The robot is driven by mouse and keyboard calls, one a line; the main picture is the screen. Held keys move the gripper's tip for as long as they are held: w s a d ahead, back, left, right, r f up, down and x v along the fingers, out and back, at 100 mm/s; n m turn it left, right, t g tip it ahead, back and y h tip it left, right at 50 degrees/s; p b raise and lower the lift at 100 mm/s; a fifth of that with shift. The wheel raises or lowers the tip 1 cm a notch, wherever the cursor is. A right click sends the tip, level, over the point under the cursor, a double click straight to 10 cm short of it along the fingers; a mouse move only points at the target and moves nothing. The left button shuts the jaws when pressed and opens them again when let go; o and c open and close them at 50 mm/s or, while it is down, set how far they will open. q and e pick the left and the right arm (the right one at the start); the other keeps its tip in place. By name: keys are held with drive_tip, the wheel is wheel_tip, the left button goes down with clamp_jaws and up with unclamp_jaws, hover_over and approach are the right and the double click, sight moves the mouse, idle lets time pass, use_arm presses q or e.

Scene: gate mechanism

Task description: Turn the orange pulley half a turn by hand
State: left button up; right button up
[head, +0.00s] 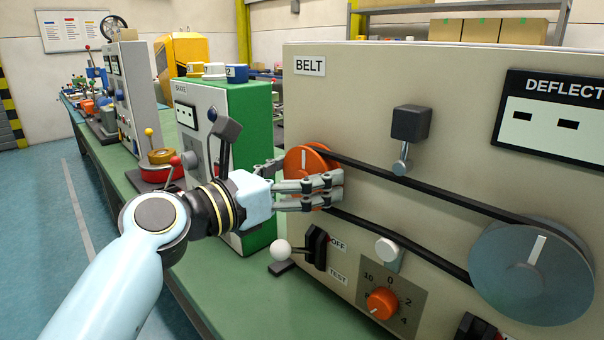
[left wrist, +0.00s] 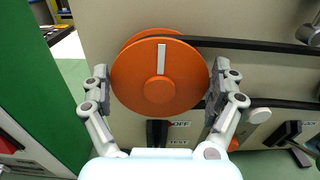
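The orange pulley (head: 298,163) is a round disc with a white mark, mounted on the left of the beige belt panel. In the left wrist view the orange pulley (left wrist: 160,95) faces me, its white mark upright above the hub. My left gripper (head: 308,187) is at the pulley. In the left wrist view my left gripper's (left wrist: 158,94) fingers stand on either side of the disc, close to its rim; whether they touch it I cannot tell. A black belt (head: 430,190) runs from the pulley to a large grey pulley (head: 530,270). My right gripper is not in view.
Below the orange pulley are a switch with a white ball knob (head: 281,250) and an orange dial (head: 382,303). A black tensioner block (head: 410,122) sits above the belt. A green box (head: 255,120) stands close on the left.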

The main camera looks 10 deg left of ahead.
use_arm(q)
drive_tip(key=c, duration=0.4)
drive_tip(key=shift+c, duration=0.2)
drive_tip(key=m, duration=0.3)
drive_tip(key=shift+s+d+p, duration=0.1)
drive_tip(key=shift+p, duration=0.25)
drive_tip(key=shift+d+f+m, duration=0.1)
drive_tip(key=shift+m, duration=1.9)
drive_tip(key=o, duration=0.8)
